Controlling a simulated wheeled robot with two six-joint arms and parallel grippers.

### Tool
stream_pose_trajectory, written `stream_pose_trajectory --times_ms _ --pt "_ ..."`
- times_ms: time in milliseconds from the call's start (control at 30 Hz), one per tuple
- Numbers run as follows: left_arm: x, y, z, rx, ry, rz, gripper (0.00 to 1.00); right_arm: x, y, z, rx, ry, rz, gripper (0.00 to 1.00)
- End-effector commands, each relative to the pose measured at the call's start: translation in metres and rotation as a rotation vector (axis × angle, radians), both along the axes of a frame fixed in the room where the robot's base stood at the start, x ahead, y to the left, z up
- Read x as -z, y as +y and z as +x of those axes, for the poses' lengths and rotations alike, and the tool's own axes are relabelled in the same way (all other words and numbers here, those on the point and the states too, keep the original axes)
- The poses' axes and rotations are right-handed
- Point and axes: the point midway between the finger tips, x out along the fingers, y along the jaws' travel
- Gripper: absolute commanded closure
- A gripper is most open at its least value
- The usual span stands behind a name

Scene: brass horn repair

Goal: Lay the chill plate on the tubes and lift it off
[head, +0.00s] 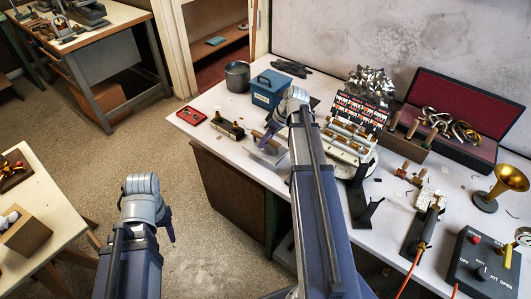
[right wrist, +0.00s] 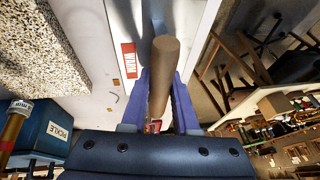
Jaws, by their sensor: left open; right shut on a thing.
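My right gripper (head: 274,134) is shut on the brown cylindrical wooden handle (right wrist: 162,75) of what looks like the chill plate; its two blue fingers flank the handle in the right wrist view. In the head view a pale flat plate (head: 267,152) shows beneath this gripper, over the left part of the white bench; I cannot tell if it touches the bench. Brass tubes (head: 350,136) sit in a rack right of my right arm. A dark block with brass fittings (head: 229,128) lies left of the plate. My left gripper (head: 168,228) is open and empty over the floor.
A blue box (head: 270,89) and a grey pot (head: 237,76) stand behind the right gripper. A red tray (head: 193,117) lies at the bench's left end. A black control box (head: 481,262), brass bell (head: 503,184) and open red-lined case (head: 458,112) stand right.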

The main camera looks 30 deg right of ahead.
Motion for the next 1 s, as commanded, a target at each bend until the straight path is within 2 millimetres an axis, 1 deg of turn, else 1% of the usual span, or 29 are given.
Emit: stream_pose_trajectory --times_ms 67,167,400,467,733,900,933,1000 --pt "-0.001 0.000 0.000 0.000 0.000 0.000 0.50 -0.001 0.000 0.000 0.000 -0.001 0.000 1.00" --pt "0.005 0.000 0.000 0.000 0.000 0.000 0.50 0.005 0.000 0.000 0.000 -0.001 0.000 1.00" --pt "0.033 0.000 0.000 0.000 0.000 0.000 0.50 0.033 0.000 0.000 0.000 -0.001 0.000 1.00" --pt "0.038 0.000 0.000 0.000 0.000 0.000 0.50 0.038 0.000 0.000 0.000 -0.001 0.000 1.00" --pt "0.036 0.000 0.000 0.000 0.000 0.000 0.50 0.036 0.000 0.000 0.000 -0.001 0.000 1.00" --pt "0.041 0.000 0.000 0.000 0.000 0.000 0.50 0.040 0.000 0.000 0.000 -0.001 0.000 1.00" --pt "0.039 0.000 0.000 0.000 0.000 0.000 0.50 0.039 0.000 0.000 0.000 0.000 0.000 0.68" --pt "0.039 0.000 0.000 0.000 0.000 0.000 0.50 0.039 0.000 0.000 0.000 0.000 0.000 0.60"
